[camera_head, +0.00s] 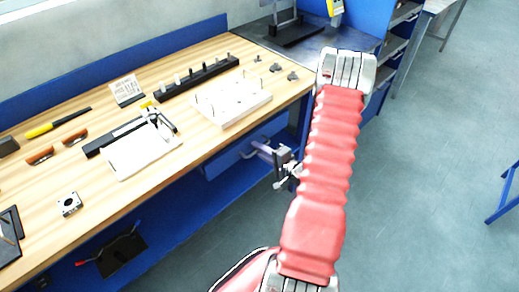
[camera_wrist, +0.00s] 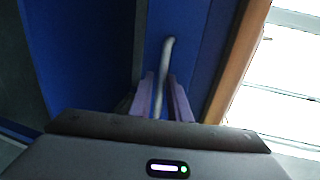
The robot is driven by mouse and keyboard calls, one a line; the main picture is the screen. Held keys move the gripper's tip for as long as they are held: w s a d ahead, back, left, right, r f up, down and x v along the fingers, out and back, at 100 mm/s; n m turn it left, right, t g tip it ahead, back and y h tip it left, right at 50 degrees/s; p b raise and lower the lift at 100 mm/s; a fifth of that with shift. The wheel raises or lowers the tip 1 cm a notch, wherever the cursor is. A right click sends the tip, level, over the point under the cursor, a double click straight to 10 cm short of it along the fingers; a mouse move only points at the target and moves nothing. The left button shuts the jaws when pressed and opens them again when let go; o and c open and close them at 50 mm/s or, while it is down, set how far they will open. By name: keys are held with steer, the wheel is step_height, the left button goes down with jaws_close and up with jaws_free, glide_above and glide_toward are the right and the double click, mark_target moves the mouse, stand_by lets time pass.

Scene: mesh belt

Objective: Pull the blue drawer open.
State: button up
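The blue drawer (camera_head: 226,160) is under the wooden bench top, at its right end in the head view. Its front also shows in the wrist view (camera_wrist: 188,58). A grey bar handle (camera_wrist: 163,76) stands on the front. My gripper (camera_head: 262,151) is at the drawer front. In the wrist view, its two purple fingers (camera_wrist: 162,92) stand on either side of the handle, with narrow gaps, so they look open around it. The drawer looks closed, though my arm and gripper hide part of it.
The wooden bench top (camera_head: 215,140) holds a white block (camera_head: 232,98), a white plate with a clamp (camera_head: 140,150) and small parts. A lower blue shelf holds a dark item (camera_head: 122,252).

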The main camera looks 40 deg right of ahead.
steer(key=shift+w, duration=0.1)
steer(key=shift+c, duration=0.4)
jaws_close()
steer(key=shift+d, duration=0.15)
steer(key=shift+f, duration=0.1)
